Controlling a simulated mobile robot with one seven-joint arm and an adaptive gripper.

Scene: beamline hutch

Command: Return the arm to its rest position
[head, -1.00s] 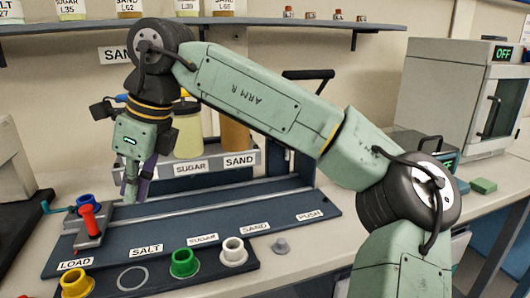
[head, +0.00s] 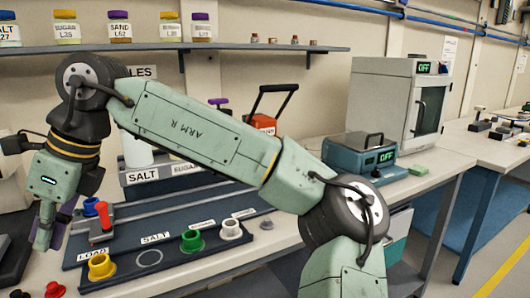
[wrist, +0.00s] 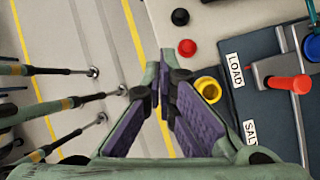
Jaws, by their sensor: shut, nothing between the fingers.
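My arm reaches across the head view from lower right to upper left, bent at the elbow, with the wrist hanging down at the left. My gripper (head: 45,228) points down at the left end of the bench, left of the dark blue station board. In the wrist view my gripper (wrist: 160,75) shows purple pads with the fingertips together and nothing between them. It hangs over the bench's front edge and the floor, left of the yellow ring (wrist: 208,89).
The board carries a red handle (head: 104,214), a yellow cup (head: 101,266), a green cup (head: 191,241) and a white cup (head: 230,229). Red and black knobs lie near the bench edge. A shelf (head: 230,48) with jars runs behind my arm.

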